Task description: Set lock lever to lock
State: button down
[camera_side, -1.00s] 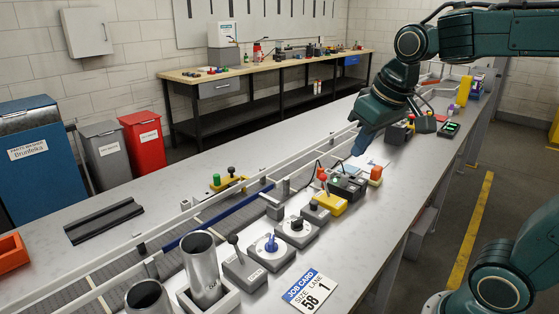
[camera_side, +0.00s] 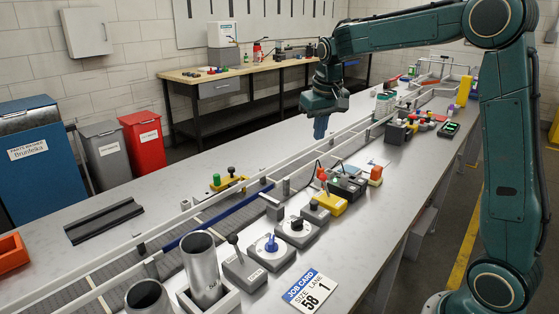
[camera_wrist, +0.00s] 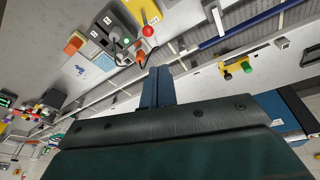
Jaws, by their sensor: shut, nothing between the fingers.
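Several levers show in the side view, and I cannot read which one is the lock lever. A red-knobbed lever (camera_side: 321,175) stands on a yellow box (camera_side: 331,205); its red ball also shows in the wrist view (camera_wrist: 148,30). A black-knobbed lever (camera_side: 233,240) stands tilted on a grey box (camera_side: 243,270) at the front, with a label too small to read. My gripper (camera_side: 320,134) is shut and empty, with blue fingers pointing down, high above the rail area and apart from every lever. The shut fingers also show in the wrist view (camera_wrist: 159,72).
Grey boxes with a blue knob (camera_side: 271,244) and a black knob (camera_side: 297,225) stand between the levers. Metal cups (camera_side: 203,270) are at the front. A job card (camera_side: 311,291) lies flat. Guide rails (camera_side: 165,232) run along the table. A yellow bracket (camera_side: 229,184) stands behind them.

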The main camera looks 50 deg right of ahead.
aim_at(325, 186)
jog(key=w+d+f+m, duration=0.1)
jog(key=w+d+f, duration=0.3)
jog(key=shift+g, duration=0.4)
jog(key=shift+w+d, duration=0.1)
notch_tip(325, 186, down, 10)
jog(key=w+d, duration=0.1)
jog(key=shift+s+a+r, duration=0.15)
jog(key=shift+s+a, duration=0.1)
jog(key=shift+s, duration=0.3)
jog(key=shift+s+a+r, duration=0.15)
jog(key=shift+s+a, duration=0.05)
jog(key=shift+s, duration=0.35)
jog(key=shift+s+a+r, duration=0.15)
jog(key=shift+s+a, duration=0.1)
jog(key=shift+s, duration=0.3)
